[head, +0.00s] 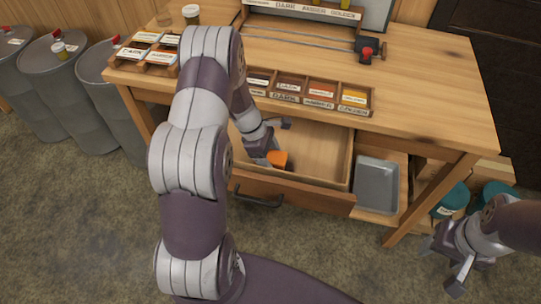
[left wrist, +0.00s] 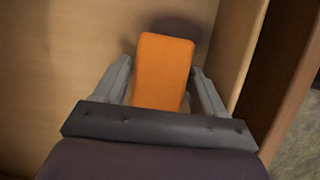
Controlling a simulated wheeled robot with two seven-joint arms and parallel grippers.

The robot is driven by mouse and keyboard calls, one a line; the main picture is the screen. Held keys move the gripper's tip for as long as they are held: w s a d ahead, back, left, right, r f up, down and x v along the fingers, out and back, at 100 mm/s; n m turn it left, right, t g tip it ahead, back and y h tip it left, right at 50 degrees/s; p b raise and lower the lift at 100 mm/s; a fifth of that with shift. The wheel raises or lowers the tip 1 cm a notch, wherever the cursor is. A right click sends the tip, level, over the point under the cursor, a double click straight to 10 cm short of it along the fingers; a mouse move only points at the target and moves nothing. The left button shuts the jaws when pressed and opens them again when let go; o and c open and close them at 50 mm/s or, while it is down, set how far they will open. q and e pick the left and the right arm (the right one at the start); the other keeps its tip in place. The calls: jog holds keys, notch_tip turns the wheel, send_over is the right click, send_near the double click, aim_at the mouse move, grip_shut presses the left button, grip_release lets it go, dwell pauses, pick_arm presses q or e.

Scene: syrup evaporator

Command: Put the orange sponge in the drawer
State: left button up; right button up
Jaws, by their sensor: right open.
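The orange sponge (head: 279,159) is inside the open drawer (head: 318,153), near its front wall. My left gripper (head: 272,152) reaches down into the drawer. In the left wrist view the sponge (left wrist: 164,72) sits between the two fingers of my left gripper (left wrist: 162,75), which look closed on its sides. A dark shadow lies beside the sponge on the drawer floor, so it seems to be a little above the floor. My arm hides the drawer's left part in the head view. My right gripper (head: 452,262) is open and empty, low at the right, outside the workbench.
The workbench (head: 440,85) carries a rack of labelled compartments (head: 312,93) just above the drawer. A grey metal tray (head: 377,184) sits on the low shelf right of the drawer. Grey drums (head: 45,100) stand at the left. The floor in front is clear.

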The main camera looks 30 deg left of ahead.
dwell(0.3)
pick_arm(q)
jog(key=shift+r, duration=0.3)
jog(key=v, duration=1.2)
jog(key=s+d+r+m+y+p, duration=0.1)
jog(key=s+d+r+m+y, duration=0.1)
jog(key=s+d+m, duration=0.4)
jog(key=s+d+r+m+y+p, duration=0.1)
jog(key=s+d+m, duration=0.5)
jog(key=m, duration=0.9)
notch_tip(320, 180, up, 3)
jog(key=shift+s+d+f+y, duration=0.15)
jog(key=shift+s+d+y, duration=0.15)
jog(key=shift+y, duration=0.3)
